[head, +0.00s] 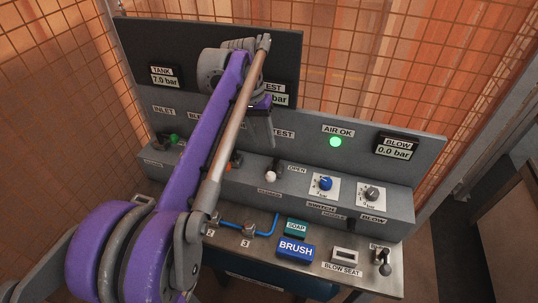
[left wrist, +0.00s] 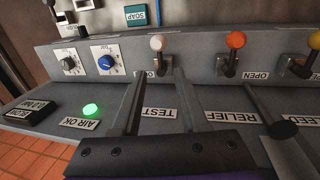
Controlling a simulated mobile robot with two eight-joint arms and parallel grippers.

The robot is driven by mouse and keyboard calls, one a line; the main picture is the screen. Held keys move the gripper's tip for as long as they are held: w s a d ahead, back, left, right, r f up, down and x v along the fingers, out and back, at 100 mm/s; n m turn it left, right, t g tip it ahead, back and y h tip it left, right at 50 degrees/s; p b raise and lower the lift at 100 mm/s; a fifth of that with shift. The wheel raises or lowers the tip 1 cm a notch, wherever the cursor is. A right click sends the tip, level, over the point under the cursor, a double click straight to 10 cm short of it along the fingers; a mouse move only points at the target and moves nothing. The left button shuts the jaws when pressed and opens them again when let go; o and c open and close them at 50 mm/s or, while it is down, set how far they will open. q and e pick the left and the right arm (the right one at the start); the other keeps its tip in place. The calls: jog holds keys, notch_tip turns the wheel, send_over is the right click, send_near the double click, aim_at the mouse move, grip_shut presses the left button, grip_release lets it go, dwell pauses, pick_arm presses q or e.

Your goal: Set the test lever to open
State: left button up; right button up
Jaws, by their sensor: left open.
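The test lever's white knob (head: 270,176) is on the grey panel's lower ledge, between an OPEN sign (head: 297,169) at its upper right and a CLOSED sign (head: 268,192) below. The knob points down toward the panel's front. In the left wrist view the same white-knobbed test lever (left wrist: 157,43) stands beyond the fingertips, roughly between their lines. My left gripper (head: 261,143) is open and empty above the lever, near the TEST sign (head: 284,134). Its two fingers also show in the left wrist view (left wrist: 158,77), apart from the knob. My right gripper is not in view.
An orange-knobbed lever (left wrist: 235,41) and a yellow-knobbed lever (left wrist: 315,41) stand beside it. A blue dial (head: 325,183) and a grey dial (head: 371,194) lie to its right. The AIR OK lamp (head: 335,142) glows green. My left arm hides the panel's middle left.

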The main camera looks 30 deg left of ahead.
aim_at(272, 171)
pick_arm(q)
jog(key=f, duration=0.3)
jog(key=d+f, duration=0.1)
jog(key=f, duration=0.3)
jog(key=d+f, duration=0.1)
jog(key=f, duration=0.2)
jog(key=shift+w+f+b, duration=0.2)
jog(key=shift+w+b, duration=0.05)
jog(key=shift+b, duration=0.1)
grip_shut()
jog(key=shift+w+f, duration=0.1)
jog(key=shift+d+f, duration=0.1)
dwell(0.9)
